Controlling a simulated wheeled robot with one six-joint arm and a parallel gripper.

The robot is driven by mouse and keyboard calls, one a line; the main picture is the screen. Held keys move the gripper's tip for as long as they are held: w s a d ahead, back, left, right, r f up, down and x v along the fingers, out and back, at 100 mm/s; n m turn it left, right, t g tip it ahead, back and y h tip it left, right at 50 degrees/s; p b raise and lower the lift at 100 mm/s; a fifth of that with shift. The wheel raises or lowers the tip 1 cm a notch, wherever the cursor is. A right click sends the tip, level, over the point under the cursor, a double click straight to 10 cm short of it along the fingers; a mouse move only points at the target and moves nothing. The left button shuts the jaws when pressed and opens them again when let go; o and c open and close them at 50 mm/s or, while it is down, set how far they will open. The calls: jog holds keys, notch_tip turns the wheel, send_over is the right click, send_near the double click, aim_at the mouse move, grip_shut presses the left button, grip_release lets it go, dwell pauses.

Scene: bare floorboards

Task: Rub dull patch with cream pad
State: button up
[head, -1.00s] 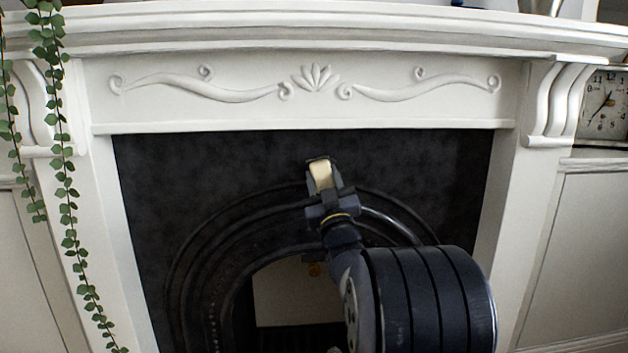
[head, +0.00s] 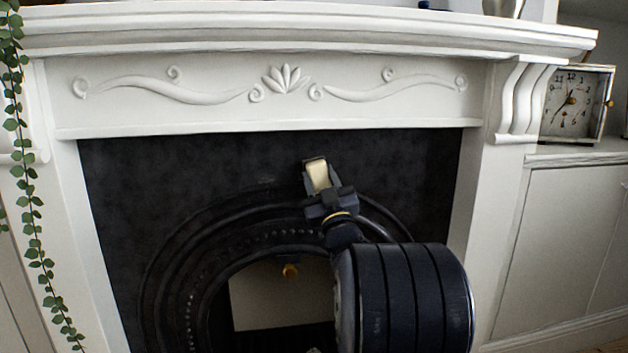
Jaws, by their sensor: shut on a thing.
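The cream pad (head: 318,176) is a small pale block in the jaws of my gripper (head: 318,180). My gripper is shut on it, in front of the black fireplace surround (head: 220,165), right of its centre and near the top of the arched moulding (head: 190,239). I cannot tell whether the pad touches the black metal. No dull patch stands out clearly from the rest of the dark surface. My gripper and arm hide part of the arch's right side.
A white mantelpiece (head: 300,36) with a carved frieze (head: 210,92) juts out above. A trailing plant (head: 30,190) hangs at the left. A clock (head: 575,103) stands on a white cabinet (head: 560,240) at the right.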

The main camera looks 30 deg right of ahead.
jog(key=shift+a, duration=0.1)
jog(key=shift+w+a, duration=0.35)
jog(key=shift+a, duration=0.5)
jog(key=shift+w+a, duration=0.3)
jog(key=shift+a, duration=0.55)
jog(key=shift+w+a, duration=0.75)
jog(key=shift+a, duration=0.9)
jog(key=shift+w+a, duration=0.75)
jog(key=shift+a, duration=0.85)
jog(key=shift+w+a, duration=0.75)
jog(key=shift+a, duration=0.9)
jog(key=shift+s+a, duration=0.1)
jog(key=shift+s+a, duration=0.35)
jog(key=shift+s, duration=0.55)
jog(key=shift+s+a, duration=0.35)
jog(key=shift+s, duration=0.5)
jog(key=shift+s+a, duration=0.35)
jog(key=shift+s, duration=0.55)
jog(key=s, duration=0.1)
jog(key=s+a, duration=0.1)
jog(key=shift+s+a, duration=0.1)
jog(key=shift+s, duration=0.3)
